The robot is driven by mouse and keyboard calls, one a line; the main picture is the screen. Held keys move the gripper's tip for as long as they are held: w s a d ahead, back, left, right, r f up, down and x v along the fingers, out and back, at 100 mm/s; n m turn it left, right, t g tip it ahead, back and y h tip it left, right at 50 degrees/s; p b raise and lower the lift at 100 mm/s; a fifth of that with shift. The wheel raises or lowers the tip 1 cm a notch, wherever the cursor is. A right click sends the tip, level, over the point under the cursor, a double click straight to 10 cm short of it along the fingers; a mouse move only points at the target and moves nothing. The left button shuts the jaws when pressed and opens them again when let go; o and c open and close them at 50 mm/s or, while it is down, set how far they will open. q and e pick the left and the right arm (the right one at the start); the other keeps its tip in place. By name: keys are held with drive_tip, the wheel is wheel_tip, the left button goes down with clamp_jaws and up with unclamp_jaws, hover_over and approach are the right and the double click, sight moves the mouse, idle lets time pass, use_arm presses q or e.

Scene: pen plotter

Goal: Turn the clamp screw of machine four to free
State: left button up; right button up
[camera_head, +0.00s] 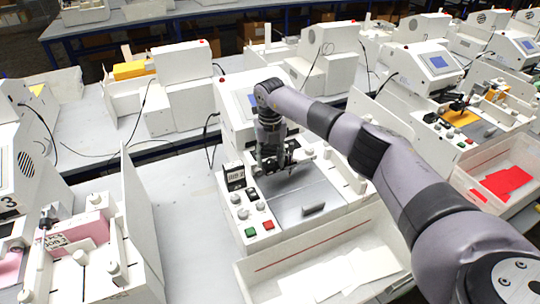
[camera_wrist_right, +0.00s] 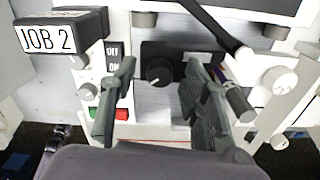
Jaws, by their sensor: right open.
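The middle machine (camera_head: 220,120) stands under my right arm; I see no number on it. In the wrist view a black block with a round dark knob (camera_wrist_right: 158,73) shows between my fingers; it looks like the pen carriage with its clamp screw. The knob has a light mark on its face. My right gripper (camera_wrist_right: 160,103) is open, one finger on each side of the knob in the picture, and I cannot tell if either touches it. In the head view the right gripper (camera_head: 273,162) is over the machine's bed and hides the carriage. My left gripper is out of view.
A block marked JOB 2 (camera_wrist_right: 50,38) and an OFF/ON switch (camera_wrist_right: 113,58) are close left of the fingers. Green (camera_head: 251,231) and red (camera_head: 268,225) buttons sit at the bed's front left. A white bin (camera_head: 250,270) with paper stands in front. Machine 3 (camera_head: 15,165) is left.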

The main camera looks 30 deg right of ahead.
drive_tip(key=shift+c, duration=0.3)
clamp_jaws()
idle(0.3)
